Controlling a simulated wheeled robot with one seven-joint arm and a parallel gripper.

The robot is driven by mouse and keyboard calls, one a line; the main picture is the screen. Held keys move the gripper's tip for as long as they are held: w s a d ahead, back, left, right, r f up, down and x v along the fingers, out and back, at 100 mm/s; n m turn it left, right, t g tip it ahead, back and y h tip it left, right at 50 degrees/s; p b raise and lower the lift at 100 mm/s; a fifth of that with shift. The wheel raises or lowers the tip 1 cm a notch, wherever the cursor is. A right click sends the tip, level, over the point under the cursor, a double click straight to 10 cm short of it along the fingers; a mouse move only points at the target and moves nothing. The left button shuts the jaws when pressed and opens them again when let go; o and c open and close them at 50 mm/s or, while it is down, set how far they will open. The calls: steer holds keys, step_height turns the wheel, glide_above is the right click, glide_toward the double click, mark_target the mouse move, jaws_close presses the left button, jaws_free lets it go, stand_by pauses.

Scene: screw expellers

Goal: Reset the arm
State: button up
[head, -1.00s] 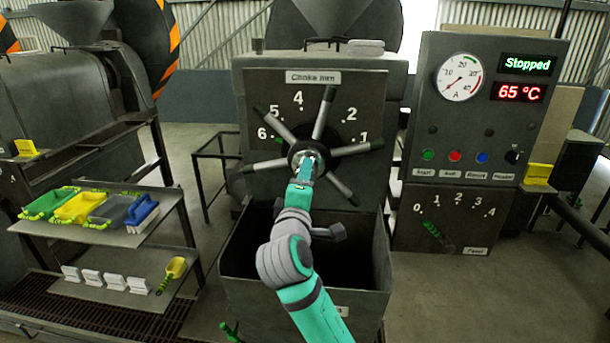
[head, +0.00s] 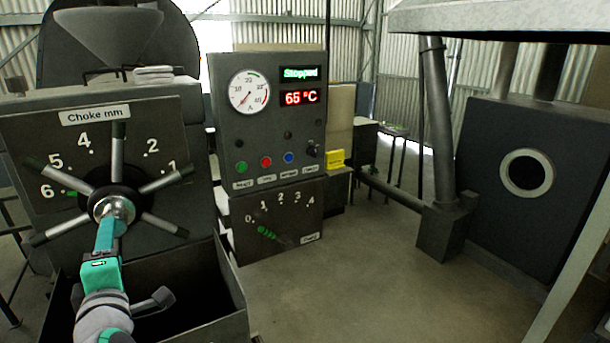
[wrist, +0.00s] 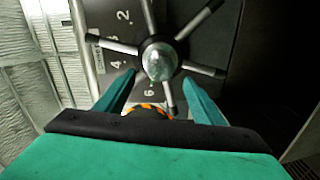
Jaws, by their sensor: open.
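My gripper (head: 112,222) is in front of the hub of the choke handwheel (head: 118,128) at the left of the head view. In the wrist view my gripper (wrist: 157,82) has its two teal fingers spread apart, with the wheel's round metal hub (wrist: 160,62) seen beyond and between the tips. I see nothing held, and I cannot tell whether the fingers touch the wheel. A small orange and black patch shows low between the fingers. My arm reaches up from the lower left of the head view.
An open dark bin (head: 205,322) lies below the wheel, around my arm. The control panel (head: 225,130) reads Stopped and 65 °C; a green-handled feed lever (head: 267,233) sits below it. A dark machine with a round port (head: 526,174) stands right. The middle floor is clear.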

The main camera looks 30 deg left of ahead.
steer(key=w+d+f+m+t+h, duration=0.2)
steer(key=w+d+f+m+t, duration=0.1)
steer(key=w+d+f+m, duration=0.85)
steer(key=d+f+m+t+h, duration=0.35)
steer(key=d+f+m, duration=0.35)
steer(key=d+f, duration=0.85)
steer(key=s+d+f+m+h, duration=0.3)
steer(key=d+f, duration=0.2)
steer(key=d, duration=0.3)
steer(key=s+d+f+m+h, duration=0.3)
steer(key=s+d+f, duration=0.1)
steer(key=d, duration=0.4)
steer(key=s+d+f+m+h, duration=0.2)
steer(key=s+d+m+h, duration=0.2)
steer(key=s+d, duration=1)
steer(key=shift+s, duration=0.3)
steer(key=shift+w+f, duration=0.1)
